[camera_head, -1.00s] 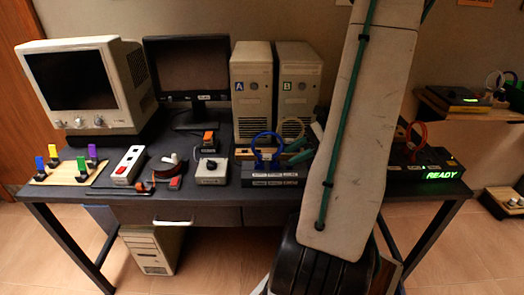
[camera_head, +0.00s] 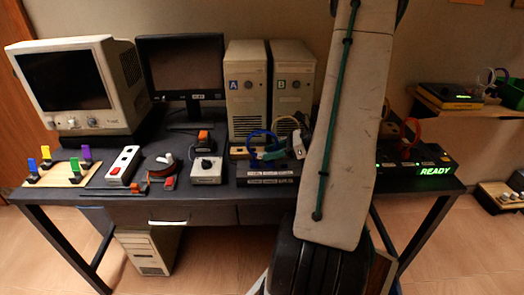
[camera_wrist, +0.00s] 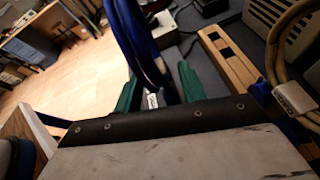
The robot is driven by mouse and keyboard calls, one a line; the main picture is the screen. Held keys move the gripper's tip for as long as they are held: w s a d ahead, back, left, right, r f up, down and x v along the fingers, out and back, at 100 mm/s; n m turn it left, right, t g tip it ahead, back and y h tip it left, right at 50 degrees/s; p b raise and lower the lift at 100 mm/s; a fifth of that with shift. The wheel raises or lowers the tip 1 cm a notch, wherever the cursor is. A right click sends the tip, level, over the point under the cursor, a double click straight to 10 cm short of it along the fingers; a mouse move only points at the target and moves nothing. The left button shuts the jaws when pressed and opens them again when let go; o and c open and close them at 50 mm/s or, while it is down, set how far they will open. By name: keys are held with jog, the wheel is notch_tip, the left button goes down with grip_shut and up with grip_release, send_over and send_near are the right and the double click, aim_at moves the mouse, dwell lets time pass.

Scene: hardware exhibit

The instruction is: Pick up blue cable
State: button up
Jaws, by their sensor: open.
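The blue cable (camera_head: 254,137) arches up from a black labelled box (camera_head: 268,179) on the desk, in front of the beige tower marked A. My gripper (camera_head: 274,152) is at the cable, its green fingers partly overlapping it. In the wrist view the thick blue cable (camera_wrist: 146,45) runs down between the two green fingers of my gripper (camera_wrist: 160,90). The fingers are open, one on each side of it, with a visible gap on the right. The lower end of the cable is partly hidden by my gripper's dark edge.
A wooden rack (camera_wrist: 237,72) and a beige cable with a white connector (camera_wrist: 293,97) lie close to the right in the wrist view. Towers A (camera_head: 246,90) and B (camera_head: 291,80) stand behind. A grey switch box (camera_head: 207,170) is to the left.

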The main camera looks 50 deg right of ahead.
jog(key=shift+c, duration=0.2)
grip_shut()
jog(key=shift+r, duration=0.1)
